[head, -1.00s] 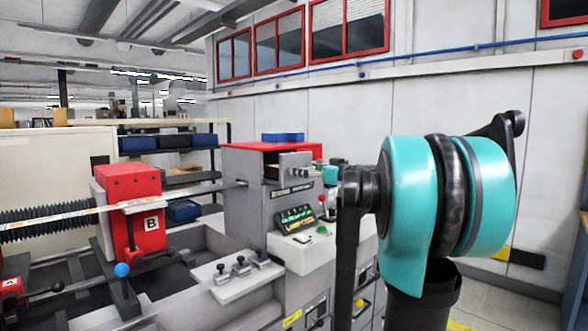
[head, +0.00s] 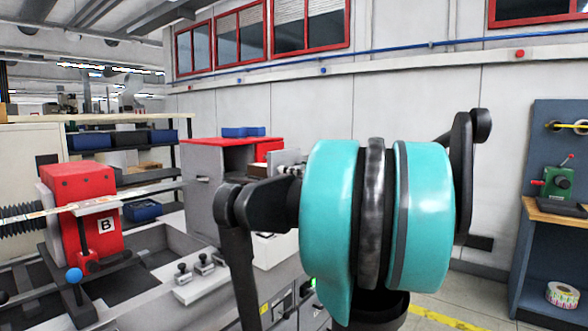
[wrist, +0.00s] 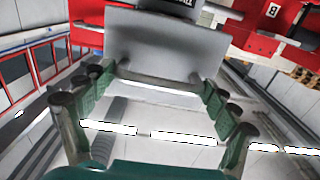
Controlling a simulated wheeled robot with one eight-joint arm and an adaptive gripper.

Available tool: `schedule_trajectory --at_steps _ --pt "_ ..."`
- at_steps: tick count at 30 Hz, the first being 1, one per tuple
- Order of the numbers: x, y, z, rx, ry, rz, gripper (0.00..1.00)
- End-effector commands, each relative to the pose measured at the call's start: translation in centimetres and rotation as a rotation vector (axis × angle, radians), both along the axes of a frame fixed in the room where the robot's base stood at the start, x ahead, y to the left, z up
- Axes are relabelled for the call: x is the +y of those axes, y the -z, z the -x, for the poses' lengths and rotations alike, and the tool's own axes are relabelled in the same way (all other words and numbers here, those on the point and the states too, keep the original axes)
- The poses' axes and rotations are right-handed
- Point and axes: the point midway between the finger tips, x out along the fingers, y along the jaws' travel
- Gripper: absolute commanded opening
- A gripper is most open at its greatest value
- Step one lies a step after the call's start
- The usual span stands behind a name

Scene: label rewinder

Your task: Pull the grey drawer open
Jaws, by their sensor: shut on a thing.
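The grey drawer (wrist: 165,45) fills the upper middle of the wrist view, its front plate facing my gripper (wrist: 155,86). In the head view the drawer (head: 286,157) stands out from the grey cabinet with the red top (head: 225,141), partly open.
A red block marked B (head: 82,210) with a blue-knobbed lever (head: 74,275) stands on the machine bed at left. Shelves with blue bins (head: 88,141) are behind. A blue workbench (head: 548,240) with a green device (head: 557,183) stands at far right. Floor shows between.

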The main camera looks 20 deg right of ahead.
Motion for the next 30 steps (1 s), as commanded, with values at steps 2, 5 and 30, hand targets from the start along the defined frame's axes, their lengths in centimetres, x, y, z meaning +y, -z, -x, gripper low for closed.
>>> schedule_trajectory --at_steps 2,5,30 --pt "-0.2 -0.1 -0.1 0.000 0.005 0.000 0.36" --pt "-0.2 -0.1 -0.1 0.000 0.005 0.000 0.93" --pt "-4.1 0.0 5.3 0.000 0.007 0.000 0.96"
